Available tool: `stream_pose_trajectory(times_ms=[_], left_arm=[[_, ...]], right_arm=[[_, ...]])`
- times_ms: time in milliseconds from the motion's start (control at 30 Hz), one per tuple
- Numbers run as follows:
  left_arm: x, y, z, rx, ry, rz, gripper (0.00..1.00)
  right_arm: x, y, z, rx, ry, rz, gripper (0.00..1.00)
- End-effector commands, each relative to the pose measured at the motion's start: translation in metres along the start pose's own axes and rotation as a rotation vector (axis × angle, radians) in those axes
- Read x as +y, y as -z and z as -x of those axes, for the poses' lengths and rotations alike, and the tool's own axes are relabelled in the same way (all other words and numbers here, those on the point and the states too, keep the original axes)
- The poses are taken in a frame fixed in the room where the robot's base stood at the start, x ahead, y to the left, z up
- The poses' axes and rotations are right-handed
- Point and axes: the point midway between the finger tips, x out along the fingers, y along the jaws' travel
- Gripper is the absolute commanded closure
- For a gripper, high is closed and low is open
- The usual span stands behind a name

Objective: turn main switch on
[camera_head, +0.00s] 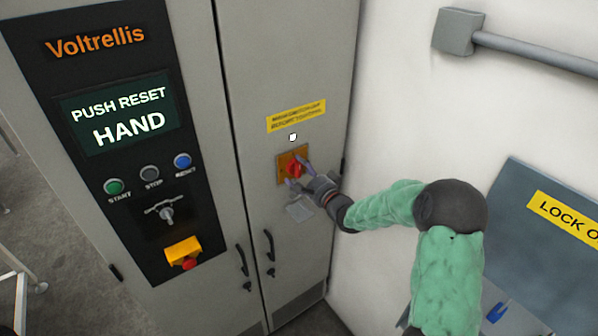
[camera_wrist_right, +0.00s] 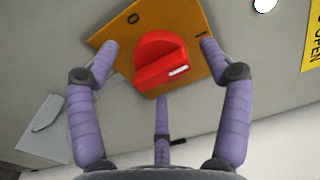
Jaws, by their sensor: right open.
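The main switch is a red rotary knob (camera_head: 293,170) on an orange plate (camera_head: 280,163) on the right cabinet door. In the right wrist view the knob (camera_wrist_right: 160,60) sits on the plate (camera_wrist_right: 190,25), which carries a "0" and an "I" mark. A white line on the knob lies toward the picture's right, below the "I". My right gripper (camera_head: 298,172) is at the switch. In the wrist view its purple fingers (camera_wrist_right: 158,54) are open on either side of the knob, with visible gaps to it. A third finger is below the knob. My left gripper is out of view.
A small white lamp (camera_head: 292,137) and a yellow label (camera_head: 297,116) are above the switch. A grey tag or padlock flap (camera_head: 300,209) is below it. The left panel has buttons and a "PUSH RESET HAND" screen (camera_head: 123,115). A white wall and lockout board (camera_head: 535,180) are at right.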

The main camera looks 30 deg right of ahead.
Motion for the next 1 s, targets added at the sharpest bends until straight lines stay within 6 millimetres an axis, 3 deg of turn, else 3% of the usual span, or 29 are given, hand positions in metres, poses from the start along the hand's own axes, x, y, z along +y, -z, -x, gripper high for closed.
stream_pose_trajectory(times_ms=[500,700,1000], left_arm=[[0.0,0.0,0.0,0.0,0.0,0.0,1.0],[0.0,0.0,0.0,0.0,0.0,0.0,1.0],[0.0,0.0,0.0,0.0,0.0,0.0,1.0]], right_arm=[[0.001,0.001,0.093,0.004,-0.003,-0.001,0.2],[0.001,0.0,0.109,0.002,-0.002,-0.001,0.2],[0.001,0.0,0.112,0.001,-0.002,-0.002,0.2]])
